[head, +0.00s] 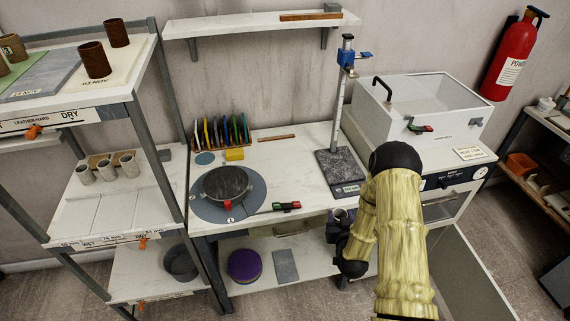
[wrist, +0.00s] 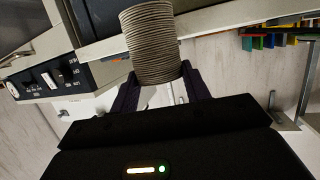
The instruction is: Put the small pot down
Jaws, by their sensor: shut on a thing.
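The small pot (wrist: 150,42) is a grey-beige cylinder with fine ribs around its wall. In the wrist view it stands between the two dark fingers of my gripper (wrist: 158,75), which is shut on it. In the head view my gripper (head: 342,228) is by the front right corner of the work table (head: 300,203), beside the kiln-like cabinet. Only a small grey part of the pot (head: 341,214) shows there.
A round turntable (head: 205,207) with a dark disc and a stand with a dark base (head: 341,168) occupy the table. The left rack (head: 140,75) holds brown pots above and several pale cups (head: 107,170) below. A purple disc (head: 244,265) lies on the lower shelf.

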